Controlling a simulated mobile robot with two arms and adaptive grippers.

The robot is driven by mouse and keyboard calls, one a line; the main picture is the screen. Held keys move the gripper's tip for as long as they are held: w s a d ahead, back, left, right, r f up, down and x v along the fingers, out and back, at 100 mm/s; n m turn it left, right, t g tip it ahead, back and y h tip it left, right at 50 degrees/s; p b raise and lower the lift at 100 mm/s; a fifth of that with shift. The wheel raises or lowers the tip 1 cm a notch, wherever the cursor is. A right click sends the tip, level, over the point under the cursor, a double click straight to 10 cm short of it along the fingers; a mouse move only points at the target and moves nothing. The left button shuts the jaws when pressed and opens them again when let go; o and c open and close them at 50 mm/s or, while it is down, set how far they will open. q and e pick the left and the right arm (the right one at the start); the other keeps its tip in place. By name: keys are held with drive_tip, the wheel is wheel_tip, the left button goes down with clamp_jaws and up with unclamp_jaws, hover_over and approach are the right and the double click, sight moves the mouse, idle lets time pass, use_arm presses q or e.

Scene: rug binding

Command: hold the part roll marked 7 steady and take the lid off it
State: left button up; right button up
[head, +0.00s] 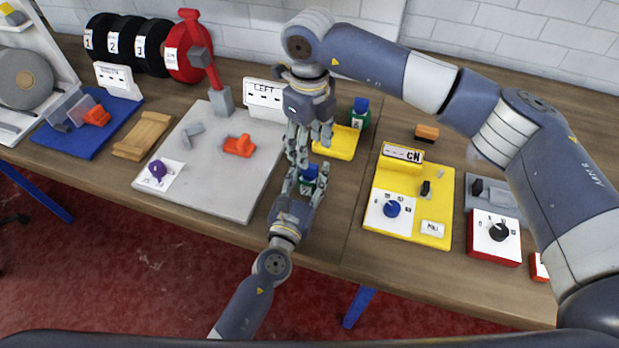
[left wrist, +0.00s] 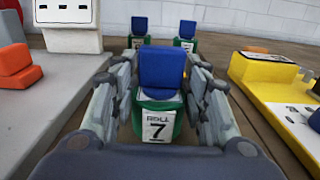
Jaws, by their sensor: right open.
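The part roll marked 7 (left wrist: 157,122) is a small green container with a white label, upright in the left wrist view. Its blue lid (left wrist: 161,72) is on top. In the head view the roll (head: 308,187) is partly hidden by fingers. My left gripper (head: 303,182) has its fingers closed against both sides of the green body, below the lid; its fingers also flank it in the left wrist view (left wrist: 160,100). My right gripper (head: 309,151) is open, pointing down from above, just behind the roll in the head view, with nothing visible between its fingers.
Two more green rolls with blue lids stand behind in the left wrist view (left wrist: 139,28); one shows by the yellow tray (head: 340,143). Bare wood (head: 335,205) lies between.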

use_arm(q)
clamp_jaws()
use_arm(e)
drive_tip(key=c, duration=0.3)
wheel_tip(320, 180, up, 4)
drive_tip(key=n, duration=0.4)
wheel_tip(320, 180, down, 11)
drive_tip(key=shift+s+f, duration=0.1)
drive_tip(key=shift+f, duration=0.1)
clamp_jaws()
drive_tip(key=shift+r, duration=0.25)
drive_tip(key=shift+r, duration=0.85)
